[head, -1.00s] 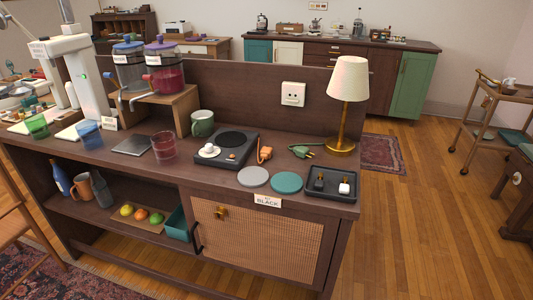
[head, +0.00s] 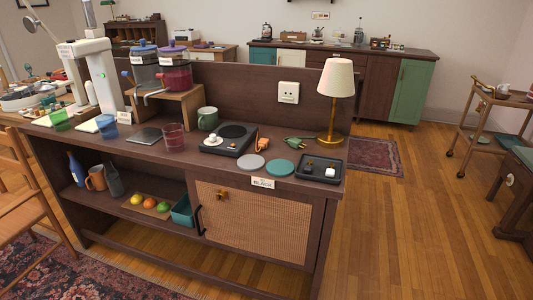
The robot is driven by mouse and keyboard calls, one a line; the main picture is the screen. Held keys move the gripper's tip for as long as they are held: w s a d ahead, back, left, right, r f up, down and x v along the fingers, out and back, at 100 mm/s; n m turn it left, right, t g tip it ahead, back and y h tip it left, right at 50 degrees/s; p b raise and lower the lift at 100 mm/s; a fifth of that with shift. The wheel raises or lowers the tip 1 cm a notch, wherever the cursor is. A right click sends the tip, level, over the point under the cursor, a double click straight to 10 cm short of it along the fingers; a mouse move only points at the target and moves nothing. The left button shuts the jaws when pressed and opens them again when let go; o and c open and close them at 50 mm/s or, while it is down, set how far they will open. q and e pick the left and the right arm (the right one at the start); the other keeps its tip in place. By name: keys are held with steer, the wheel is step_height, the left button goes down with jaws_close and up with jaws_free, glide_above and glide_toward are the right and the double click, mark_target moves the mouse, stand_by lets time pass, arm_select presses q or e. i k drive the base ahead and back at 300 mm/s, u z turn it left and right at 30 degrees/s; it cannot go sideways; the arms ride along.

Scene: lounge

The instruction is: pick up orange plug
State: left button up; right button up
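The orange plug (head: 262,145) lies on the dark wooden counter (head: 120,140), just right of the black hot plate (head: 229,139). A green plug (head: 298,140) with a cord lies to its right, towards the lamp. A white wall socket (head: 289,92) is on the back panel behind them. Neither of my grippers shows in the head view.
A lamp (head: 331,125) stands at the counter's right end, with a black tray (head: 319,169) in front of it. Grey (head: 251,162) and teal (head: 280,168) discs lie before the plugs. A green mug (head: 208,117) stands behind the hot plate.

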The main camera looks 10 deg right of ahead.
mark_target(264, 142)
steer(key=z, duration=0.1)
steer(key=k, duration=0.6)
steer(key=u, duration=1.25)
steer(key=i, duration=1.15)
steer(key=z, duration=0.5)
steer(key=i, duration=0.95)
steer(key=z, duration=1)
